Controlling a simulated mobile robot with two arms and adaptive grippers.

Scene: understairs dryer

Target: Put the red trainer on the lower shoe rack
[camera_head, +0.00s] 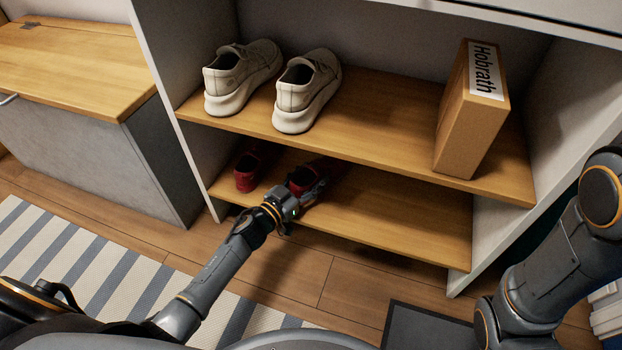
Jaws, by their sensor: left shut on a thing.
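A red trainer (304,179) is at the lower shoe rack (400,219), with my left gripper (309,190) shut on it. The gripper and wrist cover part of this shoe, and I cannot tell whether its sole rests on the board. Another red trainer (248,168) stands on the lower rack to the left, apart from the gripper and partly in the shade of the upper shelf. My right arm shows at the right edge, but its gripper is out of view.
The upper shelf (385,130) overhangs the lower rack closely. It holds a beige shoe pair (309,88) and a cardboard box (470,115). A wood-topped cabinet (70,60) stands left. A striped rug (75,255) lies on the floor. The lower rack's right half is clear.

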